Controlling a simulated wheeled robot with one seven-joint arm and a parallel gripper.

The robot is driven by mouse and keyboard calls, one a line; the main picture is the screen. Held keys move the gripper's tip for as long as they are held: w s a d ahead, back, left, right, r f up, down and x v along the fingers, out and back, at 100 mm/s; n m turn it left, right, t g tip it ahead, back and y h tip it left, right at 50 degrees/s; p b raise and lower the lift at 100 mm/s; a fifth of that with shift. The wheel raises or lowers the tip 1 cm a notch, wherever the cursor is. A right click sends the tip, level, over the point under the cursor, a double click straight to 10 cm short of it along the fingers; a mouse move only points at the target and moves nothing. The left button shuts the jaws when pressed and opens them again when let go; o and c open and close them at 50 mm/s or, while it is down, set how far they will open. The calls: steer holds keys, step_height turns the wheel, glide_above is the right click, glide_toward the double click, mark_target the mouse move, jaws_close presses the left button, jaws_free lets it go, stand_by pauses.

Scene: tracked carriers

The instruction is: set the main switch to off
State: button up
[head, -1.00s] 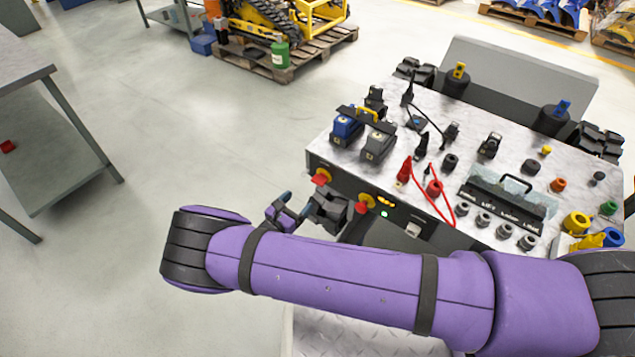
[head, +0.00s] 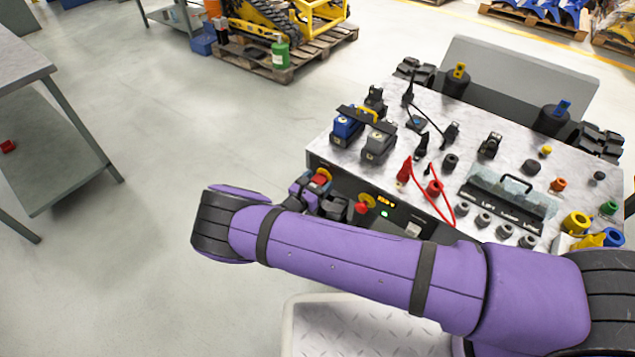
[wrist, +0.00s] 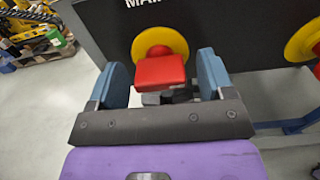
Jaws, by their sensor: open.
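The main switch is a red handle (wrist: 160,71) on a yellow disc (wrist: 161,42), on the dark front panel of the carrier under lettering cut off to "MAI". In the head view the main switch (head: 321,180) is at the left end of the panel, partly hidden by my gripper. My gripper (wrist: 160,82) is open, with one blue-grey finger on each side of the red handle. A gap shows between handle and both fingers in the wrist view. In the head view my gripper (head: 318,192) is partly hidden behind my arm. I cannot tell the switch's setting.
A second red switch on a yellow disc (wrist: 306,40) is close to the right; it also shows in the head view (head: 363,207). The carrier's top (head: 470,150) holds several plugs and cables. Open floor lies left.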

steer(key=c, duration=0.9)
